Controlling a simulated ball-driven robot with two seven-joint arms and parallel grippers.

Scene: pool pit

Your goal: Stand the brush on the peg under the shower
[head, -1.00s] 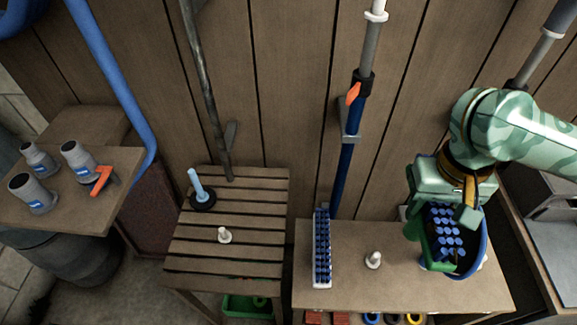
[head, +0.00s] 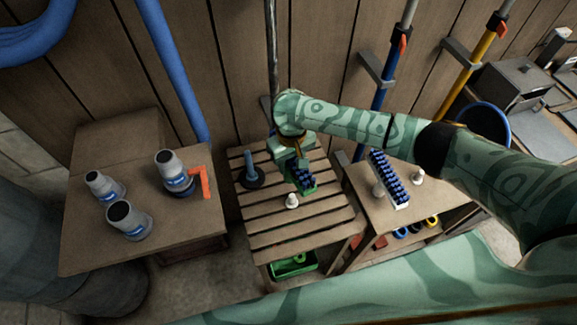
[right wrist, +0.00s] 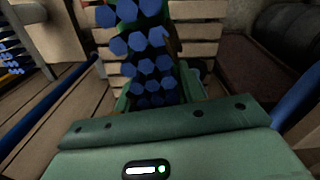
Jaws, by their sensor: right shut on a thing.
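My right gripper (head: 299,170) is shut on a brush with blue bristle tufts (head: 305,182), over the slatted wooden table (head: 300,231). In the right wrist view the blue tufts (right wrist: 148,66) fill the space between the green fingers. A short white peg (head: 292,201) stands on the slats, just below the brush in the head view. The gap between brush and peg cannot be judged, and the brush's underside is hidden. A dark upright pipe (head: 271,60), perhaps the shower's, rises behind this table. My left gripper is not in view.
A light-blue handle on a black disc (head: 252,178) stands left of my gripper. A second blue-bristled brush (head: 389,178) and another white peg (head: 418,177) are on the right-hand table. A blue bucket (head: 487,124) is farther right.

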